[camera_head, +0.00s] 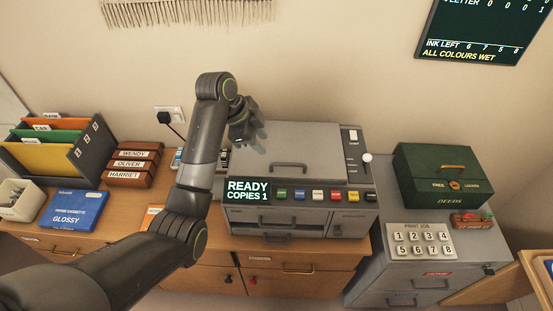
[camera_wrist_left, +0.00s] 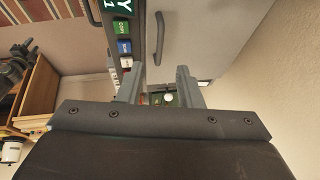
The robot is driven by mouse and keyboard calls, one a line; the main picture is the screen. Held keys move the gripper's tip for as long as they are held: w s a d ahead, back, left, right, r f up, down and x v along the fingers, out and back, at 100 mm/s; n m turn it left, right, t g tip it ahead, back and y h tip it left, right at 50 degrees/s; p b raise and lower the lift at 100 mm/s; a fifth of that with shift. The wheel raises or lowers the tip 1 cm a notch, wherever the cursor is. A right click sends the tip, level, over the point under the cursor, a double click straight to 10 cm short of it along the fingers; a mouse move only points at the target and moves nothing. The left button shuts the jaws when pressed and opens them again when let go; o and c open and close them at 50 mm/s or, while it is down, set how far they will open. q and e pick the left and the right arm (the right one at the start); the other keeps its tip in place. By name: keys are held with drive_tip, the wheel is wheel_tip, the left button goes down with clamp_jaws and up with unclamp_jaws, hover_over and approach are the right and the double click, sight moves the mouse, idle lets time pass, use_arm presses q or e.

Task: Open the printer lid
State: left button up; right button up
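The grey printer (camera_head: 297,221) stands on the wooden bureau, and its flat grey lid (camera_head: 320,143) looks shut. The lid has a dark bar handle (camera_head: 290,168) near its front edge. My left arm comes in from the left, and its gripper (camera_head: 243,133) is above the back left of the lid. In the left wrist view the gripper (camera_wrist_left: 160,88) has its two fingers apart with nothing held between them. The lid handle (camera_wrist_left: 159,38) shows there beyond the fingers, apart from them. My right gripper is in neither view.
A display and coloured buttons (camera_head: 317,195) line the printer's front. A white-knobbed lever (camera_head: 367,158) stands at its right. A green deeds box (camera_head: 445,175) and number keypad (camera_head: 420,240) are farther right. Name blocks (camera_head: 130,165) and a blue glossy box (camera_head: 73,209) are left.

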sight(277, 165)
use_arm(q)
drive_tip(key=p+x, duration=0.2)
drive_tip(key=x, duration=0.9)
drive_tip(key=shift+f, duration=0.1)
clamp_jaws()
